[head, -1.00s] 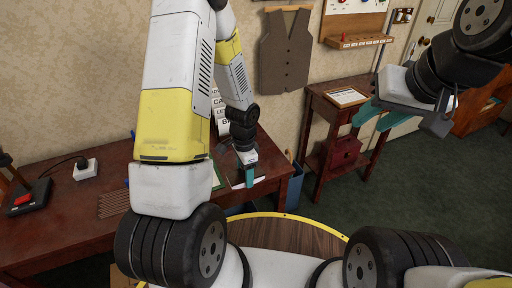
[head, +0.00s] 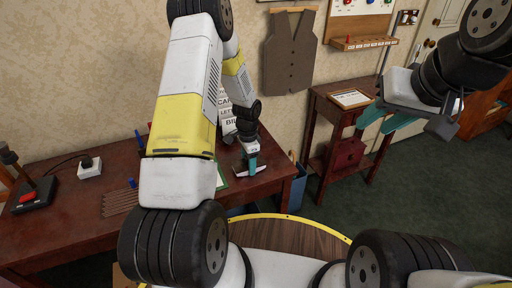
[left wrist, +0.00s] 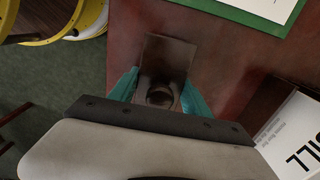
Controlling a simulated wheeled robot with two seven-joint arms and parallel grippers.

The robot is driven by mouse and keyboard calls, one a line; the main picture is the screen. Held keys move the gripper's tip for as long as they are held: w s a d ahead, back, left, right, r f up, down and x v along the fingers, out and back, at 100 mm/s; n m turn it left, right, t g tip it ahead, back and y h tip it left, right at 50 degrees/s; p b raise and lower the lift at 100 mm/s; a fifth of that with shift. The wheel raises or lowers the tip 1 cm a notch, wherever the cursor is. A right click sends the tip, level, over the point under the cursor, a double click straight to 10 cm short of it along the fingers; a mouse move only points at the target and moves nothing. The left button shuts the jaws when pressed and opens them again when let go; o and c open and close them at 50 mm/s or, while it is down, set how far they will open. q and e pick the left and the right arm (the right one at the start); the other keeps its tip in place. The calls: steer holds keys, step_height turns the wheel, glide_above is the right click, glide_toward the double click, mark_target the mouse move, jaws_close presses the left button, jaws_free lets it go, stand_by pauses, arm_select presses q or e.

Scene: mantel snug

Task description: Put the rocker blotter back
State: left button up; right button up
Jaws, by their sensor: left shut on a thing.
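My left gripper (head: 251,165) is over the right end of the dark red desk (head: 72,230). In the left wrist view its teal fingers (left wrist: 160,92) are shut on the rocker blotter (left wrist: 168,52), a dark brown piece with a round knob between the fingers. The blotter's plate sticks out beyond the fingertips, over the desk near its edge. I cannot tell whether it touches the desk top. In the head view the blotter is small and partly hidden by the gripper. My right gripper (head: 384,118) is open and empty, raised in front of the side table.
A green-edged pad (left wrist: 262,10) lies on the desk near the blotter. Lettered sorter cards (head: 226,112) stand behind my left arm. A side table (head: 330,110) with a red box (head: 347,154) stands right. A blue bin (head: 297,188) is beside the desk.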

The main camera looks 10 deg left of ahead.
arm_select(q)
steer(key=shift+f, duration=0.1)
steer(key=o, duration=1.3)
step_height(320, 180, up, 12)
steer(key=shift+r, duration=0.1)
step_height(320, 180, up, 8)
steer(key=n+t, duration=0.1)
steer(key=n, duration=0.1)
glide_above(247, 166)
steer(key=s+r+n+t, duration=0.25)
steer(key=s+r, duration=0.35)
steer(key=r, duration=0.5)
steer(key=s+r+n+t, duration=0.1)
steer(key=s+r+n, duration=0.1)
steer(key=s, duration=0.3)
steer(key=s+d+r+n+h, duration=0.1)
steer(key=s+r+n, duration=0.1)
steer(key=s, duration=0.4)
steer(key=s+d+r+n+t+h, duration=0.1)
steer(key=s+r+n, duration=0.1)
steer(key=s+r, duration=0.2)
steer(key=shift+s+d+r+t, duration=0.2)
steer(key=shift+s+r+t, duration=0.15)
steer(key=shift+s, duration=0.35)
